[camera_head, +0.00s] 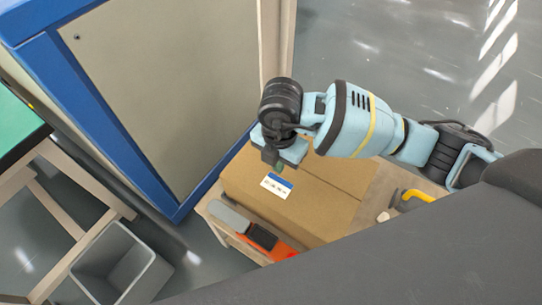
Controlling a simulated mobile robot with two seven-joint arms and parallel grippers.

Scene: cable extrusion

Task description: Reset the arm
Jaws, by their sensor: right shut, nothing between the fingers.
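My right arm comes in from the right, light blue and black. Its gripper (276,160) points down and is shut and empty, above the far left part of a closed cardboard box (317,204). I cannot tell how high it is above the box. The box has a white and blue label (277,184). My left arm and gripper are not in view.
The box stands on a small wooden table (222,229). An orange and black tool (272,242) and a yellow-handled tool (416,196) lie beside it. A blue-framed cabinet (150,90) stands left. A grey bin (122,262) and green-topped table (18,128) are further left.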

